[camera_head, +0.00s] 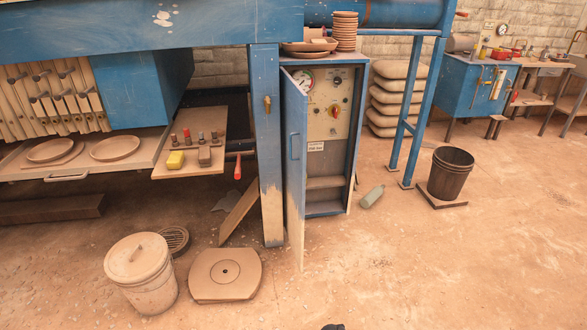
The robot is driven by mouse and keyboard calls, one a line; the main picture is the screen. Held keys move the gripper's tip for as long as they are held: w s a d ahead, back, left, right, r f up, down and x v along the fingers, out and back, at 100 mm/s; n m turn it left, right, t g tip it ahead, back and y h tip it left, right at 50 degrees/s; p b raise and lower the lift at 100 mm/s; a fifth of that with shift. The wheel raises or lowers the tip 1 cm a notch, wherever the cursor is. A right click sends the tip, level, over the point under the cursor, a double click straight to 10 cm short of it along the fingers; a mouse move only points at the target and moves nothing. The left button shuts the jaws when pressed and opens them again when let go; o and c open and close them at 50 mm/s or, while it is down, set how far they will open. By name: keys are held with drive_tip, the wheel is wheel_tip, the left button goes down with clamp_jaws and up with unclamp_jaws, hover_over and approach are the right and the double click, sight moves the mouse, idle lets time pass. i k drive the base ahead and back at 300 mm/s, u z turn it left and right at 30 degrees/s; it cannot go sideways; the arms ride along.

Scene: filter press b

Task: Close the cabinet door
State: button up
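The cabinet (358,140) is a narrow blue unit standing on the floor near the middle of the camera_head view. Its door (295,185) stands open, hinged on the left and swung out toward me, so I see it at a steep angle. The door has a small blue handle (296,146) on its visible face. Inside the opening are a pale control panel (328,105) with a gauge and knobs, and shelves below. I cannot make out my gripper. Only a small dark shape shows at the bottom edge, and I cannot tell what it is.
A blue post (268,150) stands close left of the door. A lidded bucket (142,272) and a round-holed plate (225,274) lie on the floor at left. The floor in front is clear.

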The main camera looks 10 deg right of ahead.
sight(294, 101)
drive_tip(key=u, duration=0.1)
drive_tip(key=i, duration=0.75)
drive_tip(key=u, duration=1.55)
drive_tip(key=k, duration=0.4)
drive_tip(key=u, duration=0.45)
